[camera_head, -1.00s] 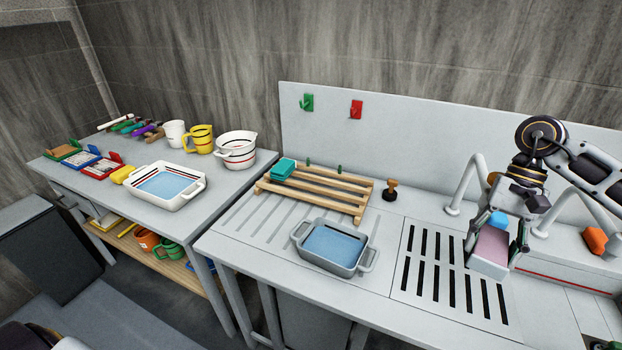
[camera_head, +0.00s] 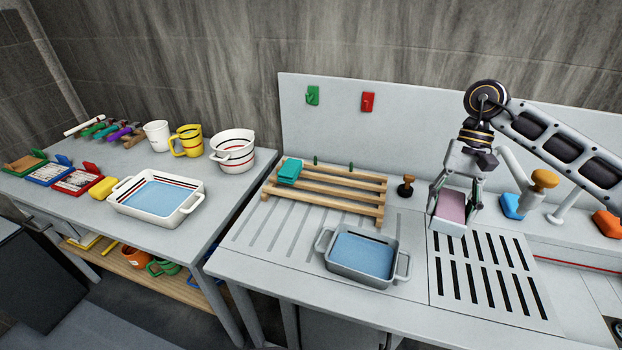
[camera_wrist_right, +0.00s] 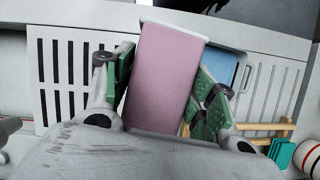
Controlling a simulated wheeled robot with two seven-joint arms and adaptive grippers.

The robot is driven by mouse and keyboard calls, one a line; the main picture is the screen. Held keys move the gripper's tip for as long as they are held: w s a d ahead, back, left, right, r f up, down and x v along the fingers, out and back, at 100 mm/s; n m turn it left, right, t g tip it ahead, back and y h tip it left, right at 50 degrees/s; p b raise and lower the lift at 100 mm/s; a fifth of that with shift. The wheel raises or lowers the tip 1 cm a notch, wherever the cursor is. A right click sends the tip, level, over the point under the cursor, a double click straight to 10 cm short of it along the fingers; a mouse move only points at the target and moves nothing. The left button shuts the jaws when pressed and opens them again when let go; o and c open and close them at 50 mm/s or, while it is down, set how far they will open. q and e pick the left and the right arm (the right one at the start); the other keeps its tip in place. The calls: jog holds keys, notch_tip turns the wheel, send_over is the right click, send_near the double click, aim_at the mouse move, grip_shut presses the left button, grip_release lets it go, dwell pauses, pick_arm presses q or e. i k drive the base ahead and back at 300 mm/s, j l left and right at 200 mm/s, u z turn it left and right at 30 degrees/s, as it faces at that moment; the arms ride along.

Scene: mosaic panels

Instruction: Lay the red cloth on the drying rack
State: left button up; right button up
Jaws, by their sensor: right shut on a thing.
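My right gripper (camera_head: 455,207) is shut on a pink-topped white block (camera_head: 452,205) and holds it above the slotted drain plate. In the right wrist view the pink face of the block (camera_wrist_right: 165,75) fills the space between the green finger pads. The wooden drying rack (camera_head: 335,188) stands left of the gripper, with a folded teal cloth (camera_head: 290,171) on its left end. An orange-red folded piece (camera_head: 607,222), possibly the red cloth, lies at the far right, apart from the gripper. My left gripper is not in view.
A grey basin of blue water (camera_head: 362,278) stands in front of the rack. A dark stamp-like knob (camera_head: 406,187) is between rack and gripper. A blue folded piece (camera_head: 512,206) lies right of the gripper. The rack's middle slats are bare.

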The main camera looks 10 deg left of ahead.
aim_at(328, 181)
jog(key=i+j, duration=0.1)
jog(key=j, duration=0.25)
jog(key=i+j+u, duration=0.1)
jog(key=j, duration=0.3)
jog(key=i+j, duration=0.15)
jog(key=j, duration=0.2)
jog(key=i+j+u, duration=0.15)
jog(key=j, duration=0.2)
